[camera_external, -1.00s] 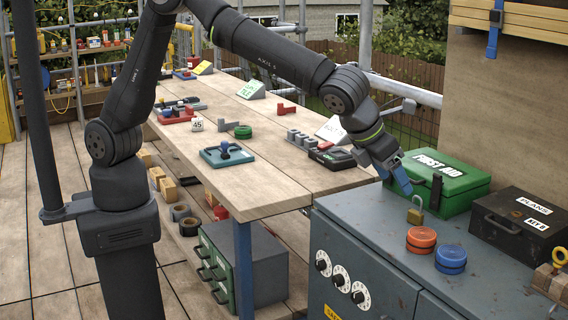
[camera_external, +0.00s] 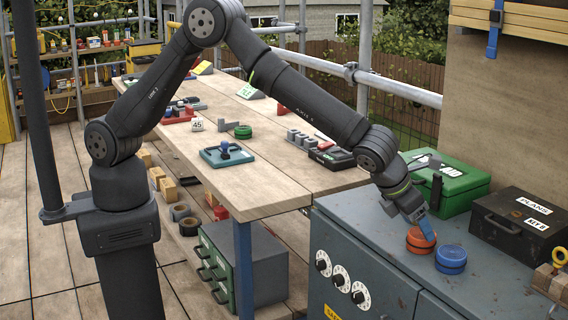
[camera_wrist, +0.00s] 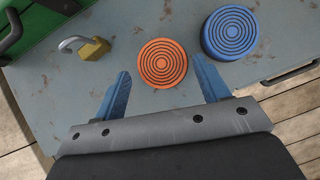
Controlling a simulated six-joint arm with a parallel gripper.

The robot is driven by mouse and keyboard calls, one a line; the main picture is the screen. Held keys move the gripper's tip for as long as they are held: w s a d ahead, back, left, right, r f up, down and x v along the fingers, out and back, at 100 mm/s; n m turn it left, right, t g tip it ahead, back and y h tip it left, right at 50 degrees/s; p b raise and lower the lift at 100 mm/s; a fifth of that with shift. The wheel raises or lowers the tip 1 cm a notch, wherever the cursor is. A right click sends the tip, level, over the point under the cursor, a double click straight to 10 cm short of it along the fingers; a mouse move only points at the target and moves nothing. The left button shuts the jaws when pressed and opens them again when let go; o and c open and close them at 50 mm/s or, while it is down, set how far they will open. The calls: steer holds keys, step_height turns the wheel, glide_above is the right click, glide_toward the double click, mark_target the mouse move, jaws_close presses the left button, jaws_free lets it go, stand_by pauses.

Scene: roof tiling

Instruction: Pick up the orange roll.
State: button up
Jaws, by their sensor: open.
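The orange roll (camera_external: 420,241) lies on top of the grey-blue cabinet (camera_external: 360,229), beside the blue roll (camera_external: 451,259). In the wrist view the orange roll (camera_wrist: 162,63) shows its ringed top just beyond and between my two blue fingertips. My gripper (camera_wrist: 164,82) is open and empty, with the blue roll (camera_wrist: 230,32) beyond its right finger. In the external view my gripper (camera_external: 426,226) points down at the orange roll from close above, and hides part of it. Whether the fingers touch the roll I cannot tell.
A brass padlock (camera_wrist: 92,47) lies on the cabinet left of the orange roll in the wrist view. The green first aid box (camera_external: 462,190) and the black plans box (camera_external: 518,224) stand at the back of the cabinet. The cabinet's front part is clear.

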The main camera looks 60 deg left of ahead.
steer(key=shift+x, duration=2)
steer(key=shift+d, duration=0.1)
steer(key=shift+c, duration=0.5)
steer(key=c, duration=0.7)
